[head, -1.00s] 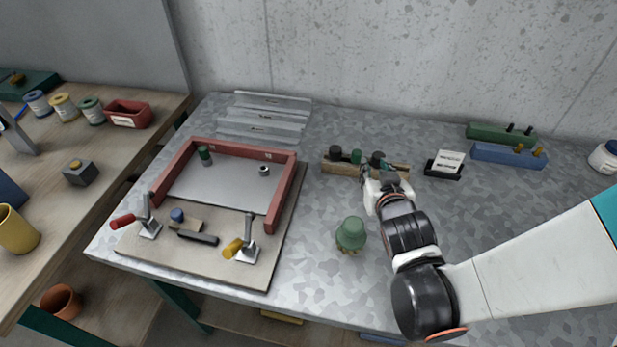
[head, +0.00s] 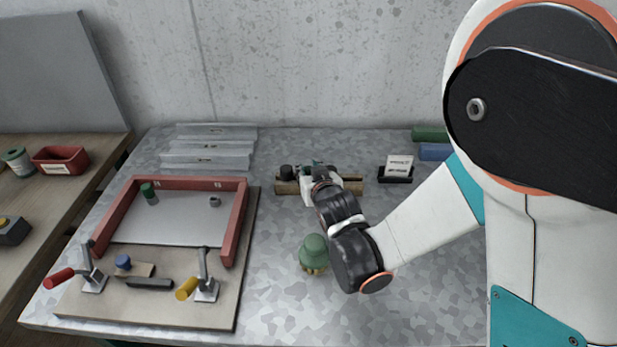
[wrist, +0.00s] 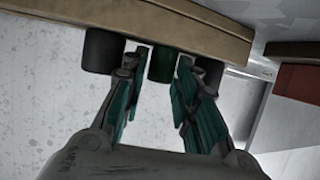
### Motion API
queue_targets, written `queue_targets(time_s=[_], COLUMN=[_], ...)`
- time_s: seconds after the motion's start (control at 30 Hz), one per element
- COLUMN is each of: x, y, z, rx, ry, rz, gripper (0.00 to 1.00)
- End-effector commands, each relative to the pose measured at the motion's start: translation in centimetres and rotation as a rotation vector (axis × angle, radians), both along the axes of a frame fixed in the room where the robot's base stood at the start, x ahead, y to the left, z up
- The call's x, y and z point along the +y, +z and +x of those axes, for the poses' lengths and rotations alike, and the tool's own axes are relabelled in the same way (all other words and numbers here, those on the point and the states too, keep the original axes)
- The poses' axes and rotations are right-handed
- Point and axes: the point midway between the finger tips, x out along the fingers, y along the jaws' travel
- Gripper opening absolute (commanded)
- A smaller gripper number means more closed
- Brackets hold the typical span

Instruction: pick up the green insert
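The green insert (wrist: 162,64) is a dark green cylinder at the wooden rack (wrist: 150,18) in the wrist view, between two dark inserts. My gripper (wrist: 157,68) is open, with one teal-padded finger on each side of the green insert. Gaps show between the fingers and the insert. In the head view my gripper (head: 314,172) is at the rack (head: 348,186) on the metal table and mostly hides the green insert. One black insert (head: 287,172) shows at the rack's left end.
Dark inserts flank my fingers on the left (wrist: 98,51) and right (wrist: 208,72).

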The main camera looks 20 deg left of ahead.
Motion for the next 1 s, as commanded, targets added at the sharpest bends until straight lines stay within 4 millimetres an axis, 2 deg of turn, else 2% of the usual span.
queue_targets(time_s=[0.23, 0.33, 0.37, 0.77, 1.0], x=[0.1, 0.1, 0.1, 0.1, 0.1], y=[0.0, 0.0, 0.0, 0.3, 2.6], z=[0.2, 0.2, 0.2, 0.2, 0.2], rx=[0.0, 0.0, 0.0, 0.0, 0.0], ry=[0.0, 0.0, 0.0, 0.0, 0.0], rz=[-0.001, -0.001, -0.001, -0.001, -0.001], gripper=[0.25, 0.03, 0.0, 0.0, 0.0])
